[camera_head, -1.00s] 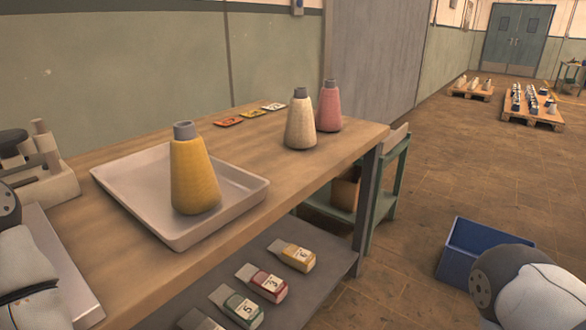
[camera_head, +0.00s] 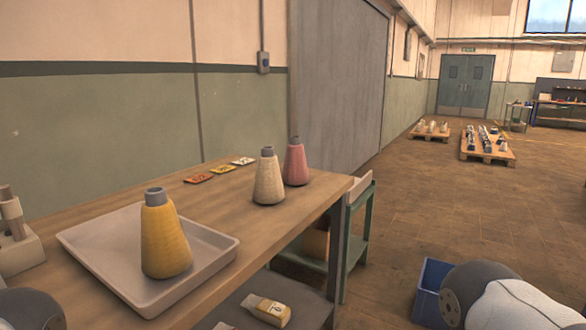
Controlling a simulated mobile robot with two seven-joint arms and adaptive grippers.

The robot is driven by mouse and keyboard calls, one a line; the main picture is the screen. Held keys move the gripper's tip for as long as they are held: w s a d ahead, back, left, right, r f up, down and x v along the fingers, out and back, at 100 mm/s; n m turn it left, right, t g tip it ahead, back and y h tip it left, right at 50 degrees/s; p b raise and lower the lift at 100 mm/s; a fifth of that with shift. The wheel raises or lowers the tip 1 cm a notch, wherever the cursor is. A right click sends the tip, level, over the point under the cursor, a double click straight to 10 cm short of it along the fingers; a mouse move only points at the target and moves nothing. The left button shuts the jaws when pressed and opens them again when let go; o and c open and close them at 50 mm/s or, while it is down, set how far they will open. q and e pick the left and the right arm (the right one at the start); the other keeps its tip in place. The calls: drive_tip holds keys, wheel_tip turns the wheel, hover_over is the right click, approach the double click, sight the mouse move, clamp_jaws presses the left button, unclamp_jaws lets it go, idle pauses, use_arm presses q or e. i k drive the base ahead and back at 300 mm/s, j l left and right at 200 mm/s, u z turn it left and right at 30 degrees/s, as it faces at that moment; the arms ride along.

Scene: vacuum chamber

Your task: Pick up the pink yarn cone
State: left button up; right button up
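The pink yarn cone (camera_head: 295,164) stands upright near the far right end of the wooden workbench (camera_head: 215,195). A cream yarn cone (camera_head: 268,180) stands just in front and to the left of it, nearer to me. A yellow yarn cone (camera_head: 165,240) stands upright in a shallow grey tray (camera_head: 100,255) on the near part of the bench. Parts of my two arms show at the lower left and lower right edges. Neither of my grippers is in view.
Coloured cards (camera_head: 222,169) lie along the bench's back edge. A lower shelf holds a yellow-labelled box (camera_head: 266,309). A green cart (camera_head: 357,235) stands beyond the bench end. A blue bin (camera_head: 431,290) sits on the floor by my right arm. Open floor lies to the right.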

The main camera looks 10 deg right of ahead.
sight(295, 172)
drive_tip(key=i+l+u, duration=0.3)
drive_tip(key=l, duration=0.25)
drive_tip(key=l+u, duration=0.3)
drive_tip(key=l, duration=0.2)
drive_tip(key=i+l+u, duration=0.1)
drive_tip(key=l+u, duration=0.2)
drive_tip(key=l, duration=0.3)
